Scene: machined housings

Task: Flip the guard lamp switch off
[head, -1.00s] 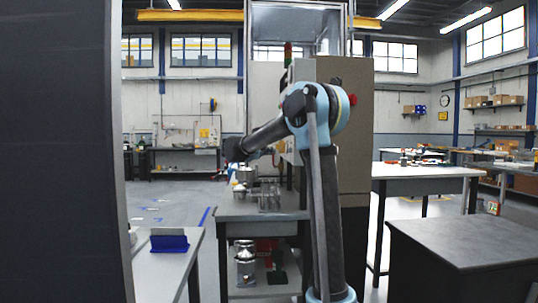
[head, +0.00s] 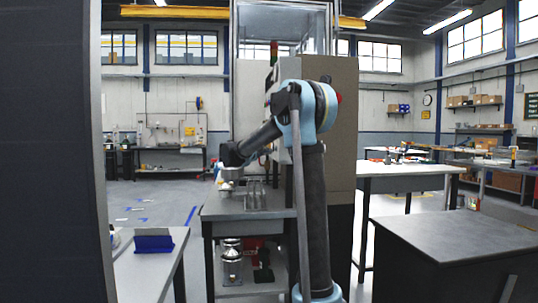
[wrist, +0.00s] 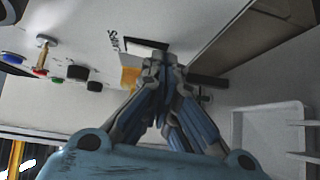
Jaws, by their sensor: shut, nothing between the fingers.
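In the wrist view my gripper (wrist: 162,66) is shut and empty, its fingertips in front of a pale machine control panel (wrist: 90,50). A white rectangle (wrist: 148,43) with a dark edge and an orange patch (wrist: 130,77) lie close by the fingertips. A metal toggle (wrist: 42,52) with a pale tip stands on the panel at the left, apart from the fingers. I cannot tell which part is the guard lamp switch; the fingers hide some of the panel. Whether the fingertips touch the panel is unclear. In the head view the gripper is small beside the tall machine (head: 330,120).
A black knob (wrist: 78,73), a red button (wrist: 40,72) and a blue button (wrist: 12,58) are at the panel's left. A white tray-like part (wrist: 270,130) is at lower right. In the head view, a bench (head: 225,208) with metal parts stands below my arm.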

